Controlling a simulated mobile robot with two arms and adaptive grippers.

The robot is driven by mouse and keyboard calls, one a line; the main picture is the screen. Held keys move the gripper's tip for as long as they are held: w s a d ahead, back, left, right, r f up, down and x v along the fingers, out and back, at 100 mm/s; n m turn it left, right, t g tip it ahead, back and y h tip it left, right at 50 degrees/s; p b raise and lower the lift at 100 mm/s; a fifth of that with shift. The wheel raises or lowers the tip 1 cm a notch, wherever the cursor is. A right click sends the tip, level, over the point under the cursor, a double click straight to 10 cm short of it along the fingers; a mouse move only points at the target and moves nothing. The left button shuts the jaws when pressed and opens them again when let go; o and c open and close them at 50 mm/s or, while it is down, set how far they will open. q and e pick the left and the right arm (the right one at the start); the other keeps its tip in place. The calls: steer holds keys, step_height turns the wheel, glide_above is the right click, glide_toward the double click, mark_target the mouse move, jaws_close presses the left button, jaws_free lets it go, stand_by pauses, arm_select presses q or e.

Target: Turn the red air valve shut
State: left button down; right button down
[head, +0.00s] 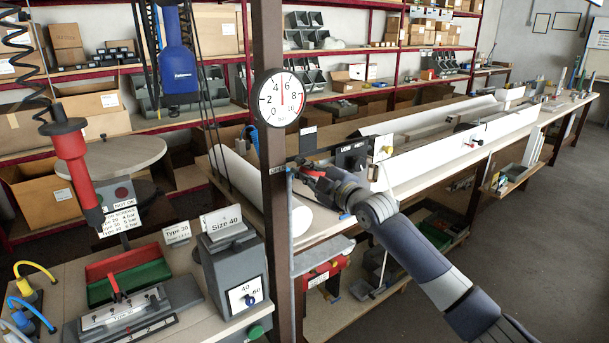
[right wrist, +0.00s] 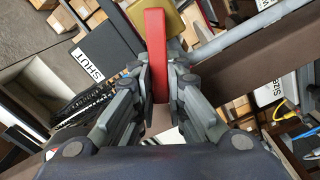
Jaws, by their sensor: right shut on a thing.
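The red air valve lever (right wrist: 156,50) stands between the fingers of my right gripper (right wrist: 158,88) in the right wrist view, and the fingers are closed on it. A brass-coloured body (right wrist: 180,22) sits beside the lever. A dark plate with a SHUT label (right wrist: 89,65) is to the left of the lever, apart from it. In the head view my right gripper (head: 318,177) is at the brown post (head: 275,190), and a little red of the lever shows there, mostly hidden. The round pressure gauge (head: 282,97) is higher on the post, its needle pointing about straight up. My left gripper is not in view.
A grey pipe (right wrist: 240,40) and the brown post run close by the gripper. A long bench (head: 430,150) with white profiles lies behind my right arm. A workbench (head: 185,265) with a Size 40 box (head: 233,270) and a hanging red tool (head: 75,165) is at left.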

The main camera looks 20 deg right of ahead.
steer(key=m, duration=0.1)
steer(key=r+m, duration=0.1)
steer(key=m, duration=0.1)
steer(key=shift+w+d, duration=0.1)
steer(key=shift+d, duration=0.3)
steer(key=m, duration=0.1)
steer(key=d+m, duration=0.1)
steer(key=shift+w+r+m, duration=0.2)
steer(key=shift+r+m, duration=0.2)
steer(key=m, duration=0.1)
steer(key=d+m, duration=0.1)
steer(key=m+b, duration=0.1)
steer(key=m, duration=0.1)
steer(key=shift+w+d+r, duration=0.3)
steer(key=shift+w+d+r+m+b, duration=0.15)
steer(key=shift+d+m+b, duration=0.3)
steer(key=shift+m, duration=0.85)
steer(key=shift+d, duration=0.1)
steer(key=c, duration=1.6)
jaws_free()
steer(key=shift+d, duration=0.1)
steer(key=v, duration=1.2)
